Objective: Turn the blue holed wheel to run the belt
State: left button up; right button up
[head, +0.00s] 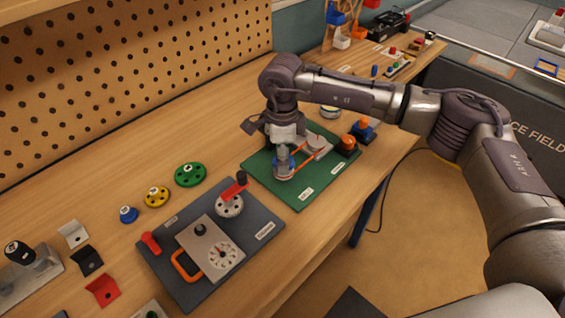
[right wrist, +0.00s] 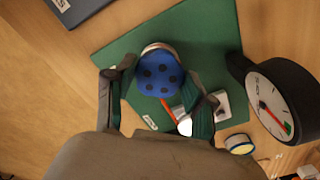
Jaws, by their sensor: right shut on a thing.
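The blue holed wheel (right wrist: 158,73) sits between the two fingers of my right gripper (right wrist: 165,86) in the right wrist view. The fingers are shut on its sides. In the head view my right gripper (head: 284,158) comes down over the wheel (head: 279,165) and partly hides it. The wheel stands on the green board (head: 300,191). An orange-red belt (head: 303,152) runs from it towards a grey disc (head: 317,143) on the board; part of the belt is hidden. My left gripper is not in view.
A dark grey board (head: 181,289) with a crank and gauge lies left of the green board. Loose green (head: 190,174), yellow (head: 156,196) and blue (head: 128,214) wheels lie behind it. A black dial housing (right wrist: 245,62) stands close to my gripper. A pegboard (head: 120,60) borders the bench.

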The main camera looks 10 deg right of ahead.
jog(key=m+b, duration=0.2)
jog(key=m, duration=0.1)
jog(key=shift+w+f+m, duration=0.1)
jog(key=shift+m, duration=0.3)
jog(key=m+b, duration=0.2)
jog(key=m, duration=0.1)
jog(key=shift+m, duration=0.3)
jog(key=m+b, duration=0.2)
jog(key=m, duration=0.1)
jog(key=shift+m, duration=0.3)
jog(key=shift+w+d+r+m+b, duration=0.1)
jog(key=shift+m+b, duration=0.15)
jog(key=shift+m, duration=0.5)
jog(key=shift+r+m+b, duration=0.1)
jog(key=shift+m+b, duration=0.15)
jog(key=shift+m, duration=0.5)
jog(key=o, duration=1.2)
jog(key=shift+c, duration=0.2)
notch_tip(320, 180, up, 12)
